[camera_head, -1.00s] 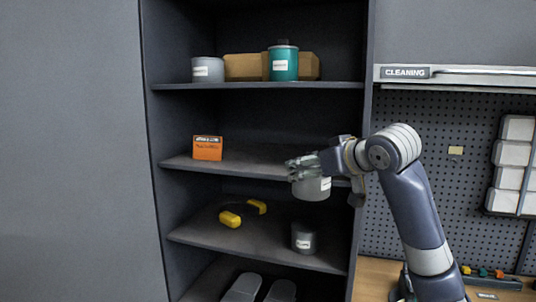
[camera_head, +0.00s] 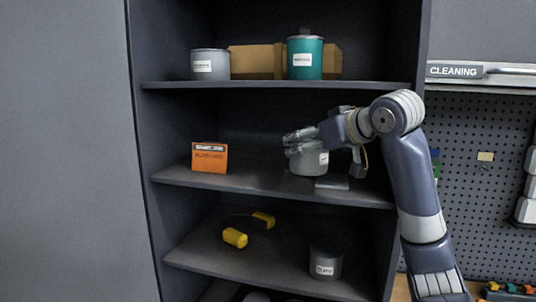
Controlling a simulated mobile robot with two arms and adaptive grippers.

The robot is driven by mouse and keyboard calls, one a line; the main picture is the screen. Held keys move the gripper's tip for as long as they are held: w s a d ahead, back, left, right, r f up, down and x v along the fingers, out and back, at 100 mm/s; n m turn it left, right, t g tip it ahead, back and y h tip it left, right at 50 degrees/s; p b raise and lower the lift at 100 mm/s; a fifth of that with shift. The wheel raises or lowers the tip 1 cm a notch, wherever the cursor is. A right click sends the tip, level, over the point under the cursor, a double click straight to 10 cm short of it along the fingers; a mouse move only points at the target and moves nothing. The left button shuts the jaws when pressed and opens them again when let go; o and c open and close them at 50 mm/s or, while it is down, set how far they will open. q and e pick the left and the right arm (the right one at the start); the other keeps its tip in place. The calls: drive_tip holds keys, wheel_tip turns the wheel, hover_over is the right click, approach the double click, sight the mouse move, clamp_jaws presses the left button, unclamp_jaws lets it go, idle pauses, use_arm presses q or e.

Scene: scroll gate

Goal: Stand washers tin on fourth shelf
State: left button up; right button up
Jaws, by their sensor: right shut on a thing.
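My right gripper (camera_head: 303,142) is shut on a grey tin (camera_head: 309,162) with a white label too small to read. It holds the tin upright from above, over the shelf with the orange box (camera_head: 209,158). I cannot tell whether the tin's base touches this shelf (camera_head: 260,183). My right arm reaches in from the right and covers part of the cabinet's right side. My left gripper is not in view.
Above stand another grey tin (camera_head: 210,64), a teal tin (camera_head: 305,58) and a brown box (camera_head: 255,61). Below are yellow-ended ear-muff-like gear (camera_head: 235,238) and a dark tin (camera_head: 326,262). The shelf's middle is clear.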

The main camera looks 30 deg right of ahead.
drive_tip(key=w, duration=0.1)
drive_tip(key=w+a+p, duration=0.1)
drive_tip(key=w+p, duration=0.1)
drive_tip(key=shift+w+a+r, duration=0.25)
drive_tip(key=shift+a+r, duration=0.05)
drive_tip(key=shift+r, duration=0.05)
drive_tip(key=w+p, duration=0.1)
drive_tip(key=w, duration=0.2)
drive_tip(key=w+a+f+p, duration=0.1)
drive_tip(key=w, duration=0.2)
drive_tip(key=w+a+p, duration=0.1)
drive_tip(key=w+p, duration=0.1)
drive_tip(key=w, duration=0.1)
drive_tip(key=shift+f, duration=0.35)
drive_tip(key=shift+s+f, duration=0.15)
drive_tip(key=shift+f, duration=0.15)
drive_tip(key=shift+s+f+p, duration=0.1)
drive_tip(key=shift+f+p, duration=0.25)
drive_tip(key=shift+p, duration=0.05)
drive_tip(key=shift+f+p, duration=0.35)
drive_tip(key=shift+f, duration=0.65)
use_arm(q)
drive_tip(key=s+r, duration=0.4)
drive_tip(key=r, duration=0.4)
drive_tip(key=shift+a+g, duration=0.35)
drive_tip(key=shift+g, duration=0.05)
